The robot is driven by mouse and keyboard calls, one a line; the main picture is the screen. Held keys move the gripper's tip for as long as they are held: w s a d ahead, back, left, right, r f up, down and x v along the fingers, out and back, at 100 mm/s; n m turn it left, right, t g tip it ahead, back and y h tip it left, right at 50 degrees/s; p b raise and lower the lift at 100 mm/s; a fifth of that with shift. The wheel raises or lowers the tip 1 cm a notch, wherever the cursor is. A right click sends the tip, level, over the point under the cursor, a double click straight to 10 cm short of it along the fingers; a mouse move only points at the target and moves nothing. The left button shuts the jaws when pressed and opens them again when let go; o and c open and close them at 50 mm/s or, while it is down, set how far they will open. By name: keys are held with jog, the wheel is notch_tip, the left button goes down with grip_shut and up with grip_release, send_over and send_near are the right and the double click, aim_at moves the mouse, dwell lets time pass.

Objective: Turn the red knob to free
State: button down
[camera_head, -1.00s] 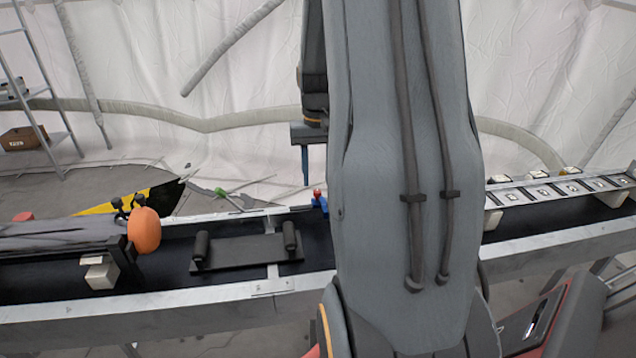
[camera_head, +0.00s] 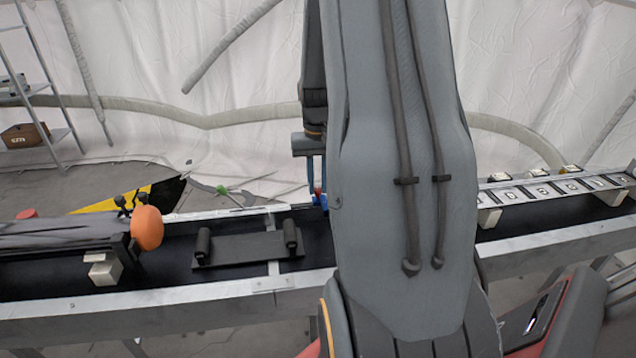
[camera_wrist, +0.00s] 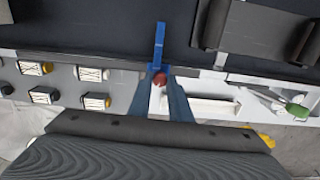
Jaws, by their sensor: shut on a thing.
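The red knob (camera_wrist: 159,79) shows in the wrist view between the tips of my gripper (camera_wrist: 160,92), whose blue fingers are shut on it. A blue bar (camera_wrist: 159,45) extends from the knob over the dark trough. In the head view the knob (camera_head: 317,191) is a small red spot between my fingertips at the far rail, just left of my arm. The knob's exact turn angle cannot be told.
A black plate with two rollers (camera_head: 245,250) lies in the trough left of the knob. An orange disc (camera_head: 147,228) stands farther left. A row of labelled blocks (camera_head: 555,187) is on the right. A green-handled tool (camera_head: 223,190) lies behind the rail.

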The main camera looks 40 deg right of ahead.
aim_at(317, 189)
jog(key=shift+n+p, duration=0.6)
jog(key=shift+n, duration=0.8)
jog(key=c, duration=1.6)
grip_release()
jog(key=shift+c, duration=0.2)
jog(key=shift+r, duration=0.1)
notch_tip(317, 189, up, 8)
jog(key=shift+f+b, duration=0.15)
jog(key=shift+b, duration=0.85)
jog(key=shift+a, duration=0.1)
